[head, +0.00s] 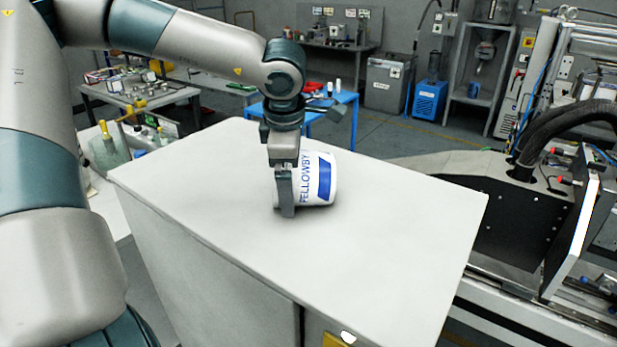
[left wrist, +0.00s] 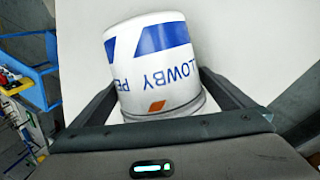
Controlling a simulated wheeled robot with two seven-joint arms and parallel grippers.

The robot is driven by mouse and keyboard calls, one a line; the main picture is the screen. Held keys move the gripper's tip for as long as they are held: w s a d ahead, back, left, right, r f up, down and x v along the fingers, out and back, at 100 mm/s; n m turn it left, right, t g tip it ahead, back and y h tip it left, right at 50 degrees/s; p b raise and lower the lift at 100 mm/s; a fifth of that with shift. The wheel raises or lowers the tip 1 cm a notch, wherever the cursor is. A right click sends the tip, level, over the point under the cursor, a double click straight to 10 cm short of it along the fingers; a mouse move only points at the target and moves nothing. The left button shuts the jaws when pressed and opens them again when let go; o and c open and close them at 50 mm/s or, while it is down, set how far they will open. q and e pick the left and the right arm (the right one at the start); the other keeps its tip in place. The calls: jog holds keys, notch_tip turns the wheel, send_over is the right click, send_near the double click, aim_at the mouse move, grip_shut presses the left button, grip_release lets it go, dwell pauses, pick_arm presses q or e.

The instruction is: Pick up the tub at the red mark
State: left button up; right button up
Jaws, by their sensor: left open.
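A white tub (head: 318,184) with blue "FELLOWBY" lettering and a blue panel lies on its side on a pale cabinet top. In the left wrist view the tub (left wrist: 165,72) shows an orange-red mark (left wrist: 157,106) near its close end; the mark is hidden in the head view. My left gripper (head: 285,197) reaches down at the tub's left end. It is open, and in the left wrist view its fingers (left wrist: 160,92) stand on either side of the tub's near end. I cannot tell whether either finger touches it. My right gripper is not in view.
The cabinet top (head: 400,220) is otherwise clear, with open edges all round. A blue table (head: 335,108) stands behind it. Machinery with black hoses (head: 555,115) stands to the right. A bench with bottles (head: 110,150) is at the left.

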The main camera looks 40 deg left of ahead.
aim_at(302, 154)
pick_arm(q)
jog(key=c, duration=0.8)
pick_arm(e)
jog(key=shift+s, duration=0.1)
pick_arm(q)
jog(key=shift+r, duration=0.2)
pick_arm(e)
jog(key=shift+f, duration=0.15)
